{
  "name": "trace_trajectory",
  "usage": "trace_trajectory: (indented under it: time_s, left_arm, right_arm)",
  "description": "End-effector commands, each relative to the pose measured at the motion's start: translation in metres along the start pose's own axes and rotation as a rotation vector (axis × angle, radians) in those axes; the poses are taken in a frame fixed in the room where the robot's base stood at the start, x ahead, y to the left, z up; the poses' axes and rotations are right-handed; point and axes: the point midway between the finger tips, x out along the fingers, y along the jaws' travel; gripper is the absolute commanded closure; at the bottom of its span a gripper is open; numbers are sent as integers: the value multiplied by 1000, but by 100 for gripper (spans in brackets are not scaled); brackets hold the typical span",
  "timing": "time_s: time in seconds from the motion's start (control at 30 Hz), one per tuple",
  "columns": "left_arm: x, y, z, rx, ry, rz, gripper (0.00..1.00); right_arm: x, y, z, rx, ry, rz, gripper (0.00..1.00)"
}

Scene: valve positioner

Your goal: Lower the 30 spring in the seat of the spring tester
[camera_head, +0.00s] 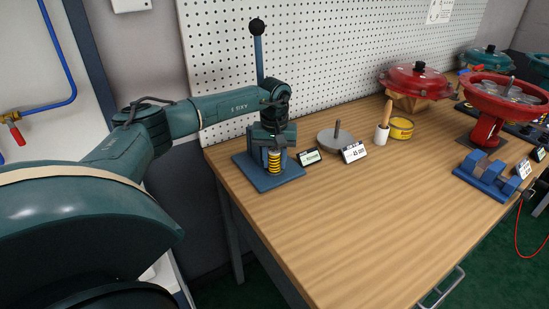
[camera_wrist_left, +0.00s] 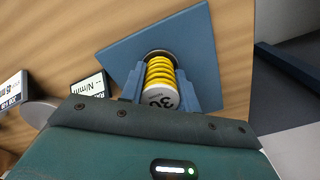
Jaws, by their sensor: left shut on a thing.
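The 30 spring is a yellow coil with a white end marked 30 (camera_wrist_left: 160,90). My left gripper (camera_wrist_left: 165,98) is shut on it, with a blue-grey finger on each side. In the head view the yellow spring (camera_head: 274,163) shows below my left gripper (camera_head: 274,150), over the blue base plate of the spring tester (camera_head: 262,182). In the left wrist view the far end of the spring is at a dark round seat (camera_wrist_left: 160,54) on the blue plate. I cannot tell whether it touches the seat. The right gripper is not in view.
A small display reading N/mm (camera_head: 308,157) stands right of the tester. A grey disc with a post (camera_head: 335,138), another display (camera_head: 354,152) and a white cup with a wooden handle (camera_head: 382,136) are further right. A blue vise (camera_head: 487,178) is far right. The front tabletop is clear.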

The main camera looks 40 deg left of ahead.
Motion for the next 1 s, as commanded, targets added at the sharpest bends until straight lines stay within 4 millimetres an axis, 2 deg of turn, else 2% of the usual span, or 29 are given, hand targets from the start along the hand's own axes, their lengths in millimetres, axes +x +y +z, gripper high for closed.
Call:
trace_trajectory:
  time_s: [0.1,0.13,0.4,0.63,0.77,0.87,1.0]
  left_arm:
    - [4,0,0,0,0,0,93]
    - [3,0,0,0,0,0,66]
    - [4,0,0,1,-2,-1,44]
    - [4,0,1,1,-3,-2,43]
    - [-4,0,1,0,-3,-1,43]
    - [-20,0,0,0,1,2,43]
    - [-51,1,0,1,3,3,43]
  right_arm:
    - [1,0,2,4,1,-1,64]
    - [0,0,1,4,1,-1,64]
    - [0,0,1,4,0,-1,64]
    - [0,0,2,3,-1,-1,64]
    - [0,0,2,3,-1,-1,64]
    - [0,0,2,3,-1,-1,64]
    - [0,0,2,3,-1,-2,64]
